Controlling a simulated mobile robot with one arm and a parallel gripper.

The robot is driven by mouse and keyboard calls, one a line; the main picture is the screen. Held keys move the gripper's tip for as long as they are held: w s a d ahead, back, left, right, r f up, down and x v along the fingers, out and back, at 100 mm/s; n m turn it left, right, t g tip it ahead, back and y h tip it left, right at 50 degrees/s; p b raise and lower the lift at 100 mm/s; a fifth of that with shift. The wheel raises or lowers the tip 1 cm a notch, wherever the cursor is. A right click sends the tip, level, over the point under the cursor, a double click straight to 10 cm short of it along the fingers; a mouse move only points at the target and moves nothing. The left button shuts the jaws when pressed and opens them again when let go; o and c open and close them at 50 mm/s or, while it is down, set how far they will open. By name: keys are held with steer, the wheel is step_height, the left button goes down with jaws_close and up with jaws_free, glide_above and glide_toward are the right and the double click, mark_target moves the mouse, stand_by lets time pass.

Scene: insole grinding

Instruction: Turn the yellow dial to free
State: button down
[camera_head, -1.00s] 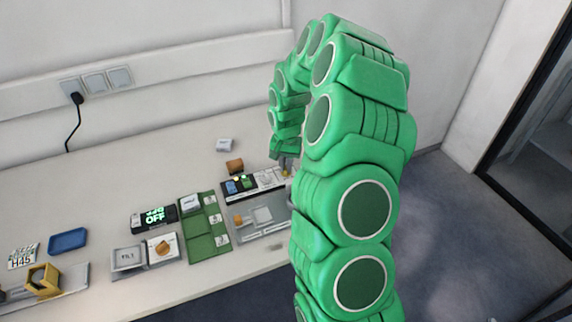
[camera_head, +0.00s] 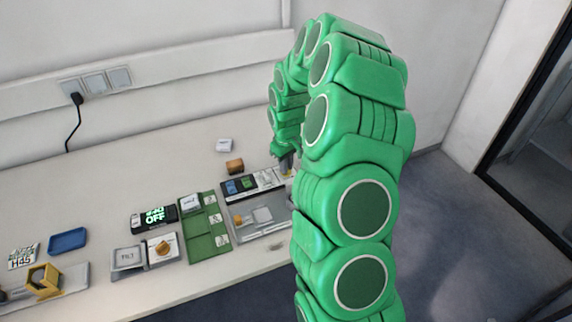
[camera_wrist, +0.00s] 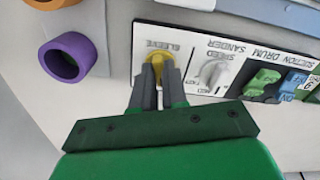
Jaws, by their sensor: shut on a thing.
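The yellow dial (camera_wrist: 162,58) sits under the upside-down word SLEEVE on a white control panel (camera_wrist: 212,93). In the wrist view my gripper (camera_wrist: 158,76) has its two grey fingers closed around the dial's grip. The fingers cover part of the dial and the marks below it, so its exact setting cannot be read. In the head view my gripper (camera_head: 286,162) is at the right end of the panel (camera_head: 264,180), and the dial is mostly hidden.
A grey speed knob (camera_wrist: 214,72) is close beside the dial. Green (camera_wrist: 262,82) and blue (camera_wrist: 292,85) switches follow it. A green tray (camera_head: 205,243) lies left of the panel.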

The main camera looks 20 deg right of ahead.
steer(key=shift+n, duration=2.2)
steer(key=c, duration=1.2)
jaws_free()
steer(key=shift+o, duration=0.2)
steer(key=shift+r, duration=0.1)
step_height(320, 180, up, 7)
steer(key=shift+r, duration=0.3)
